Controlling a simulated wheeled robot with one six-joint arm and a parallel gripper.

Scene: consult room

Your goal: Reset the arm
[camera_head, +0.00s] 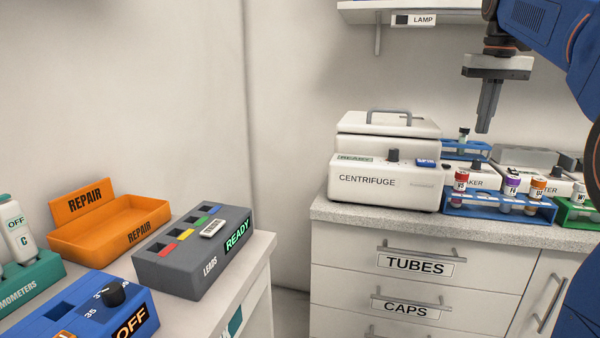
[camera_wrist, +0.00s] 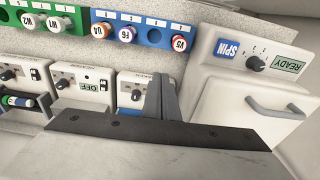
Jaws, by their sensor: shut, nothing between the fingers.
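My gripper (camera_head: 486,112) hangs pointing down over the right-hand counter, above and behind the blue tube rack (camera_head: 480,207). Its two grey fingers are together, with nothing between them. In the wrist view the shut fingers of my gripper (camera_wrist: 162,100) stick up at the lower middle, over the row of white devices. My blue arm (camera_head: 555,40) reaches in from the upper right in the head view and is bent downward at the wrist.
A centrifuge (camera_head: 370,195) stands left of the gripper, and a lamp shelf (camera_head: 400,18) hangs above. The blue rack holds capped tubes; a green rack (camera_head: 577,216) is beside it. On the left counter are an orange repair tray (camera_head: 70,248) and a grey leads box (camera_head: 170,275).

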